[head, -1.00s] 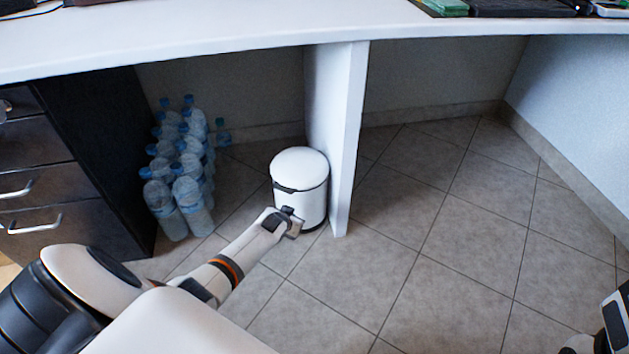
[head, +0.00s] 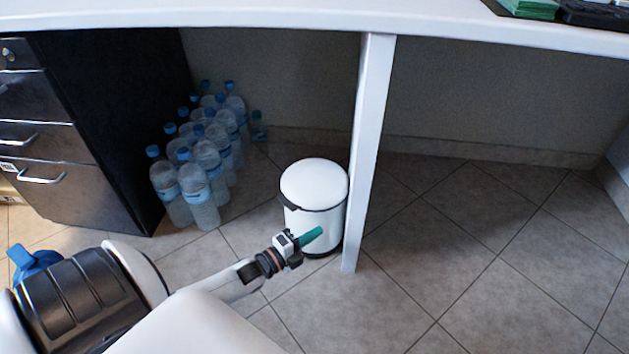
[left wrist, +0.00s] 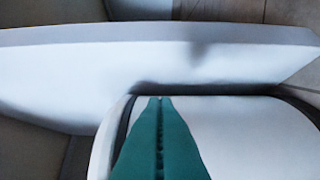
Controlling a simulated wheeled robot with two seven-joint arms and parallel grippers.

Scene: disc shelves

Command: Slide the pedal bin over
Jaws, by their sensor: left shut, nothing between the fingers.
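The white pedal bin (head: 314,187) stands upright on the tiled floor under the desk, close to the left side of the white desk panel (head: 367,150). It has a dark band below its lid and a dark base. My left gripper (head: 318,232) is shut and empty, with its teal fingers at the front of the bin's lower body. In the left wrist view the shut teal fingers (left wrist: 160,140) lie across the white bin (left wrist: 245,135), with the panel (left wrist: 150,60) beyond. I cannot tell whether the fingers touch the bin. My right gripper is out of view.
Several clear water bottles with blue caps (head: 205,155) stand left of the bin. A dark drawer cabinet (head: 100,120) is further left. The white desk top (head: 300,15) spans above. Tiled floor (head: 480,230) is clear right of the panel.

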